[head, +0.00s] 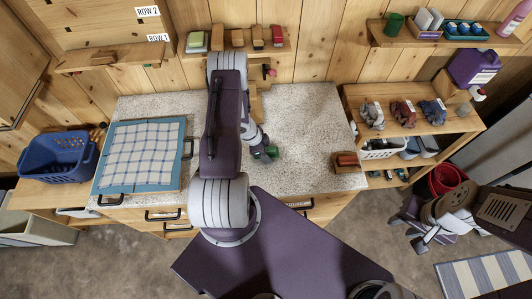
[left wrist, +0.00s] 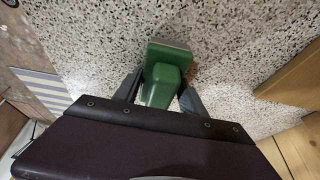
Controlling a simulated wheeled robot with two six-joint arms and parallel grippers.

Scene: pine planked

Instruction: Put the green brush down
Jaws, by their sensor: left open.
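The green brush (left wrist: 165,76) is at the speckled counter, between the two spread fingers of my left gripper (left wrist: 160,95) in the left wrist view. It appears to rest on the counter surface; its underside is hidden. In the head view the brush (head: 272,151) shows as a small green shape beside my left gripper (head: 262,154), on the middle of the counter (head: 310,125). My left gripper is open around the brush. My right gripper (head: 415,238) hangs at the right, away from the counter, and its jaw opening is unclear.
A blue checked cloth on a tray (head: 190,150) and a blue basket (head: 60,158) are at the left. A wooden block brush with a red top (head: 346,161) is at the counter's right edge. Shelves (head: 410,125) stand at the right. The counter right of my gripper is mostly clear.

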